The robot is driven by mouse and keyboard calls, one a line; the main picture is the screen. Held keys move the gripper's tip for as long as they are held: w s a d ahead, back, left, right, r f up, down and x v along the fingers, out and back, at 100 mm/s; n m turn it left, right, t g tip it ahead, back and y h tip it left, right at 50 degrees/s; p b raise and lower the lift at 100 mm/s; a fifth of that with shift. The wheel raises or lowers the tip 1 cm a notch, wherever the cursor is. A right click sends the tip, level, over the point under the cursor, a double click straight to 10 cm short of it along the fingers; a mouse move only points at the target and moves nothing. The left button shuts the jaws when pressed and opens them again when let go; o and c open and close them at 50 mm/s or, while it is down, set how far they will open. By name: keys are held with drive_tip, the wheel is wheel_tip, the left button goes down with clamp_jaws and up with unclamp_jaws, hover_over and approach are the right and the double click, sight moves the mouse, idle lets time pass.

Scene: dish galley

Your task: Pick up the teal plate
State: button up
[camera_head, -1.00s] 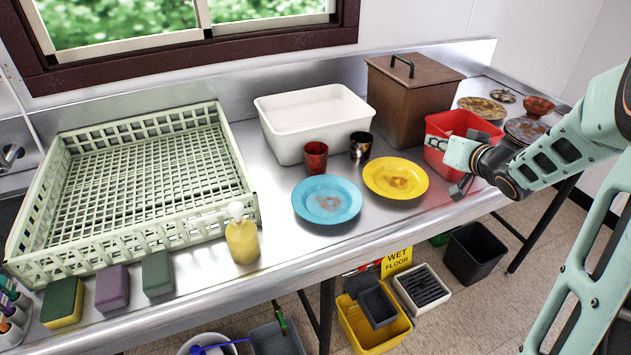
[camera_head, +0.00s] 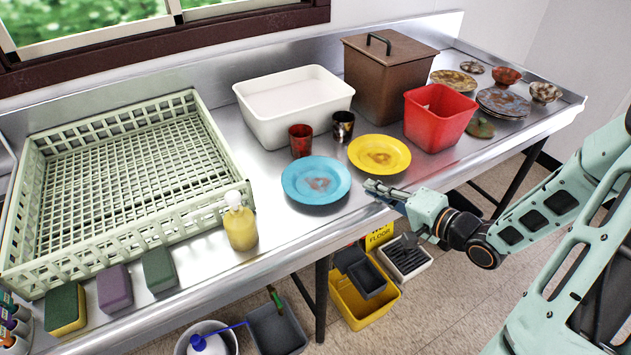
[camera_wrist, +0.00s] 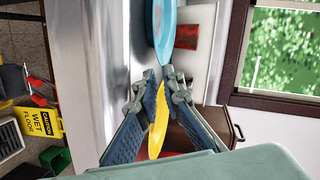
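The teal plate (camera_head: 316,181) lies on the steel counter near its front edge, with a brownish stain in its middle. In the wrist view the teal plate (camera_wrist: 165,22) shows nearly edge-on, just beyond the fingertips. My gripper (camera_head: 370,187) is at the counter's front edge, to the right of the teal plate and apart from it. In the wrist view my gripper (camera_wrist: 158,73) is open and empty, with a narrow-looking gap between the fingertips. The yellow plate (camera_wrist: 157,128) shows edge-on between the fingers.
The yellow plate (camera_head: 379,155) lies right behind my gripper, close to the teal plate. A red cup (camera_head: 300,141) and a dark cup (camera_head: 343,126) stand behind the plates. A white tub (camera_head: 292,112) is farther back. A soap bottle (camera_head: 240,225) and green rack (camera_head: 210,208) are left.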

sight(354, 189)
drive_tip(key=x, duration=0.6)
drive_tip(key=shift+w+a, duration=0.15)
drive_tip(key=shift+a, duration=0.1)
drive_tip(key=shift+c, duration=0.3)
clamp_jaws()
